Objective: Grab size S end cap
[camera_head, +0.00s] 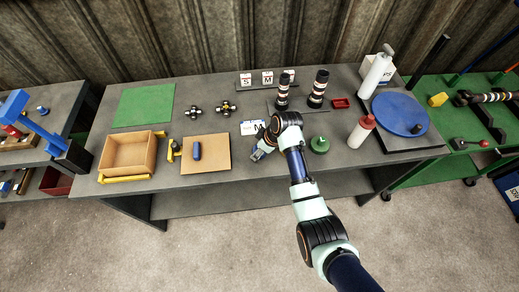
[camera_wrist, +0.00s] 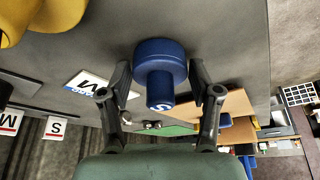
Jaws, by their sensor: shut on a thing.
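The size S end cap (camera_wrist: 158,62) is a blue stepped cylinder with a white S on the end of its narrower part. In the head view my gripper (camera_head: 259,154) is low over the front middle of the table, right of the cardboard sheet. The end cap cannot be made out clearly there, as the gripper covers it. Whether it touches the table is unclear.
The table (camera_head: 220,178) carries a cardboard box (camera_head: 128,152), a cardboard sheet (camera_head: 219,142) with a blue cylinder (camera_head: 197,151), a green round part (camera_head: 320,145), a red-capped bottle (camera_head: 361,132) and two dark ringed shafts at the back. A white M card (camera_wrist: 88,84) lies near my gripper.

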